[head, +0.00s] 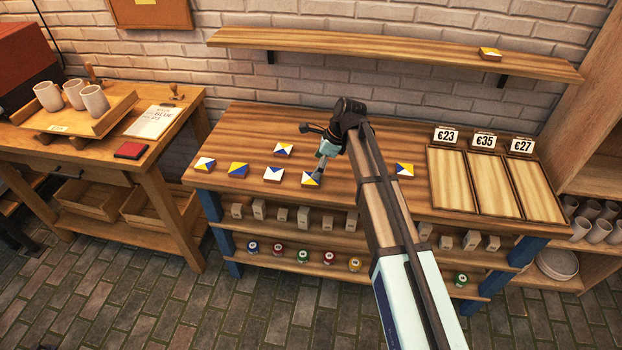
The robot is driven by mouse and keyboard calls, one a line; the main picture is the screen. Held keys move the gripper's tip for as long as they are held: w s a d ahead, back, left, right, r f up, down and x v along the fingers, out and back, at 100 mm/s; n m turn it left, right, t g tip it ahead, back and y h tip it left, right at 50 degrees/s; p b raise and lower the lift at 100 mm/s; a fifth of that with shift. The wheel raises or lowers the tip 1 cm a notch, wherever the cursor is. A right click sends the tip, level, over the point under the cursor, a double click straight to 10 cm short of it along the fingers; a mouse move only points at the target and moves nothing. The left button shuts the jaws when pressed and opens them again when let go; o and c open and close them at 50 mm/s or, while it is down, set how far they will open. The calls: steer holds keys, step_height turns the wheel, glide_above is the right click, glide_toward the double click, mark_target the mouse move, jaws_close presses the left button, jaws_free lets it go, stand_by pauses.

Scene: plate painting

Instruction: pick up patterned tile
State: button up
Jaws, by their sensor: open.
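Several patterned tiles lie apart on the wooden table (240,150). My gripper (318,174) points down at a yellow, white and blue tile (311,180) near the front edge. It is open. The fingertips are small here, and I cannot tell whether they touch this tile.
Three shallow wooden trays with price signs (498,184) lie empty at the table's right. A wall shelf (390,50) above holds one tile (489,54). Small blocks and paint jars (303,257) fill the lower shelves. A side table (60,150) with cups stands left.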

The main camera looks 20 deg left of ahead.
mark_target(311, 180)
steer(key=shift+d+p+x, duration=0.15)
steer(key=shift+p+x, duration=0.3)
steer(key=shift+x, duration=0.95)
steer(key=shift+d+p+x, duration=0.1)
steer(key=shift+p+x, duration=0.3)
steer(key=shift+x, duration=1)
steer(key=c, duration=1.3)
